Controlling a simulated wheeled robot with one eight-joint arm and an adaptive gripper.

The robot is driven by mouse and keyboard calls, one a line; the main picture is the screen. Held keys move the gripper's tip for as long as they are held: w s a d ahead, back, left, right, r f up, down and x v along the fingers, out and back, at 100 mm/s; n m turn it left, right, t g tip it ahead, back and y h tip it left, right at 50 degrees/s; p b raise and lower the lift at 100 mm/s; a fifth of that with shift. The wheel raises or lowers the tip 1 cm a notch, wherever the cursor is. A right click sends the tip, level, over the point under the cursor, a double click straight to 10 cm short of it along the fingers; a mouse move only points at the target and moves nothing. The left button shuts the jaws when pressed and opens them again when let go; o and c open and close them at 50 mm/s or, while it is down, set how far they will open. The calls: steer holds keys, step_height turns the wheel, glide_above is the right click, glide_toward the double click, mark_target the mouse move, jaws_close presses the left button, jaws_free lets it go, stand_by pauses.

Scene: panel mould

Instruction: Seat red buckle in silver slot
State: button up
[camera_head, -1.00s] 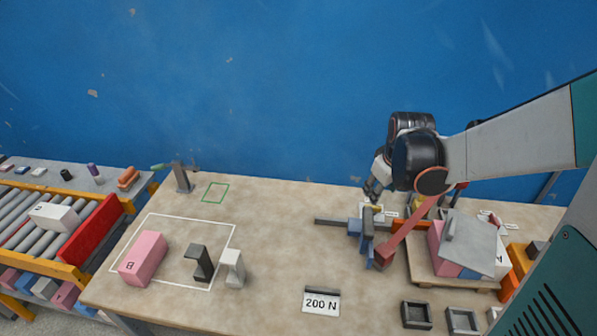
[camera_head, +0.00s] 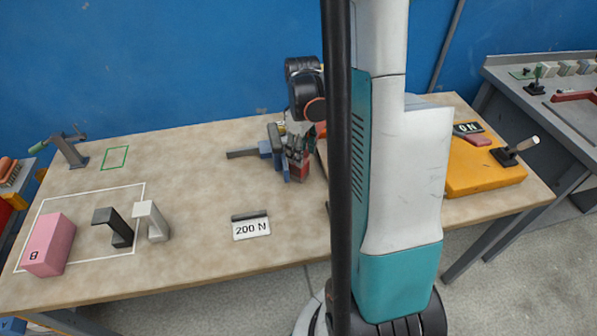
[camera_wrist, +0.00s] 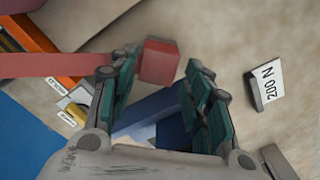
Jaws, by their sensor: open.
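The red buckle looks like a red block (camera_wrist: 158,60) at the end of a red strap (camera_wrist: 50,65) in the wrist view. My gripper (camera_wrist: 160,78) is open, its green-padded fingers on both sides just short of the block; I cannot tell whether they touch it. In the head view my gripper (camera_head: 297,160) is low over the table, beside the blue clamp (camera_head: 266,147), and covers part of the red block (camera_head: 305,172). Blue clamp parts (camera_wrist: 155,108) show between the fingers. I cannot make out the silver slot for certain.
A "200 N" block (camera_head: 251,225) stands in front of the clamp. A pink box (camera_head: 48,245), a black bracket (camera_head: 118,228) and a pale bracket (camera_head: 152,220) are at left. A yellow panel (camera_head: 485,160) is at right. My own body hides the table's middle right.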

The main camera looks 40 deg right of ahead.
mark_target(299, 169)
step_height(299, 169, down, 6)
steer(key=shift+r+b, duration=0.15)
steer(key=shift+b, duration=0.9)
steer(key=c, duration=0.9)
steer(key=shift+o, duration=0.2)
steer(key=shift+r, duration=0.15)
